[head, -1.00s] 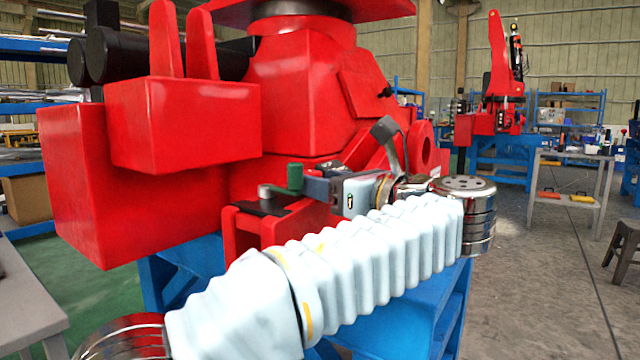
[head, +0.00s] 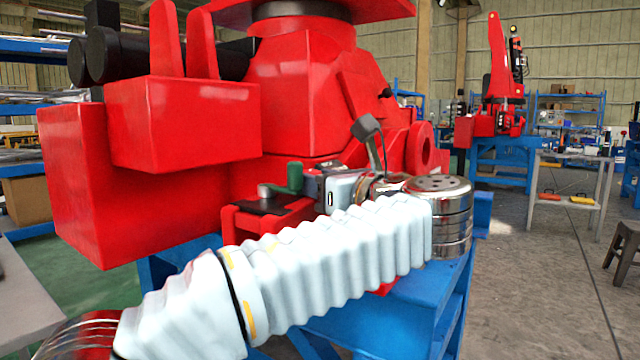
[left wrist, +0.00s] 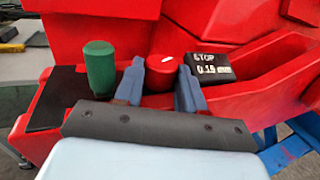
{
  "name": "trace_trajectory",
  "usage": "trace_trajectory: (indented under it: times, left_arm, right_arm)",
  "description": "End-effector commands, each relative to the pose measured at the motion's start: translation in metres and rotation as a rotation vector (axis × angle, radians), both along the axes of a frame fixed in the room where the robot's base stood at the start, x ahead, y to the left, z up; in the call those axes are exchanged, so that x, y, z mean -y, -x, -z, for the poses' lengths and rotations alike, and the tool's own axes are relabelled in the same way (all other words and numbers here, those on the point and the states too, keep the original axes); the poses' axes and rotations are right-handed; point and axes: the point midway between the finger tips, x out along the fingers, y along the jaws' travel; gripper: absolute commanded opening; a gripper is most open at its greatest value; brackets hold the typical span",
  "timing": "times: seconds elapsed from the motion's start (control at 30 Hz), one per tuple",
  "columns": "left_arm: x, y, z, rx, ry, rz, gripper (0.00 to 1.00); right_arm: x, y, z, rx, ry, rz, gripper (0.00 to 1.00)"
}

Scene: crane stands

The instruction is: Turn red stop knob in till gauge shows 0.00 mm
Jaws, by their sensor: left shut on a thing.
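The red stop knob (left wrist: 163,72) shows in the left wrist view as a short red cylinder with a white mark on top. My left gripper (left wrist: 160,78) is shut on it, one blue-grey finger on each side. The gauge (left wrist: 210,68) is a black block just right of the knob; its white text reads STOP and about 0.19 mm. In the head view my left gripper (head: 318,184) is at the red crane base, and its body and my arm hide the knob and gauge. My right gripper is not in view.
A green knob (left wrist: 100,68) stands upright just left of the left finger; it also shows in the head view (head: 295,177). The red crane (head: 300,95) rises behind on a blue stand (head: 425,315). Open floor (head: 530,270) lies to the right.

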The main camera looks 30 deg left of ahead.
Motion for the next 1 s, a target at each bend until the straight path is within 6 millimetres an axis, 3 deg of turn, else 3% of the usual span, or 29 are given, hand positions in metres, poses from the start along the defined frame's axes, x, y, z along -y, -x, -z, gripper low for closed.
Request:
trace_trajectory:
  times: [0.3, 0.33, 0.4, 0.77, 1.0]
  left_arm:
    - [0.000, 0.001, 0.000, 0.001, 0.000, 0.019, 0.09]
    - [0.000, 0.001, 0.000, 0.001, 0.000, 0.019, 0.42]
    - [0.000, 0.001, 0.000, 0.001, 0.000, 0.019, 0.50]
    - [0.007, 0.003, 0.000, 0.001, 0.000, 0.019, 0.50]
    - [0.052, 0.023, 0.000, 0.001, -0.003, 0.021, 0.50]
  right_arm:
    - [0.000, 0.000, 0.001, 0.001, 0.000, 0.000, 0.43]
    - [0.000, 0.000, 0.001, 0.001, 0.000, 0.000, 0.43]
    - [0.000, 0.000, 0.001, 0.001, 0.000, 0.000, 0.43]
    - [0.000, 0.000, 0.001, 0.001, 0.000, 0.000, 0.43]
    - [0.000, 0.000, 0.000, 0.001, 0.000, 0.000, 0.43]
